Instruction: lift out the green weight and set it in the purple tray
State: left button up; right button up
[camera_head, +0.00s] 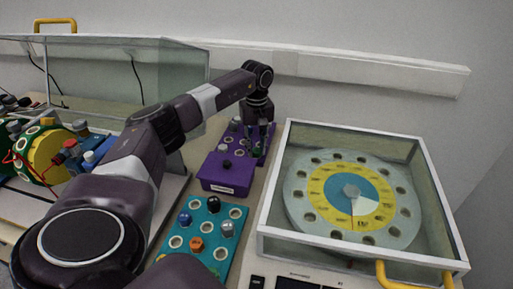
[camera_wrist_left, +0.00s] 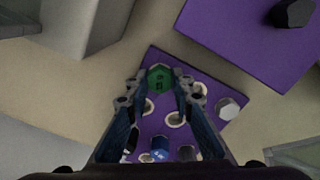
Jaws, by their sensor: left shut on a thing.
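My left gripper (camera_head: 258,155) is shut on the green weight, low over the far purple tray. In the left wrist view the green weight (camera_wrist_left: 160,78) sits between the fingertips (camera_wrist_left: 160,88) at a corner of the purple tray (camera_wrist_left: 205,135). I cannot tell whether its foot is in a hole or just above one. The tray also holds a blue weight (camera_wrist_left: 160,150), a silver weight (camera_wrist_left: 227,108) and a dark one, with some empty rings. The tray is partly hidden by the gripper in the head view. My right gripper is not in view.
A purple box with a black knob (camera_head: 227,163) stands nearer me. A teal tray (camera_head: 236,213) with several weights lies in front. A clear-walled case with a dial (camera_head: 351,192) stands at right, a glass enclosure (camera_head: 170,75) at left. Narrow bare table lies between.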

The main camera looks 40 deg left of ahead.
pick_arm(q)
jog(key=shift+f, duration=0.1)
jog(key=o, duration=0.9)
jog(key=shift+c, duration=0.2)
notch_tip(320, 180, up, 12)
dwell(0.4)
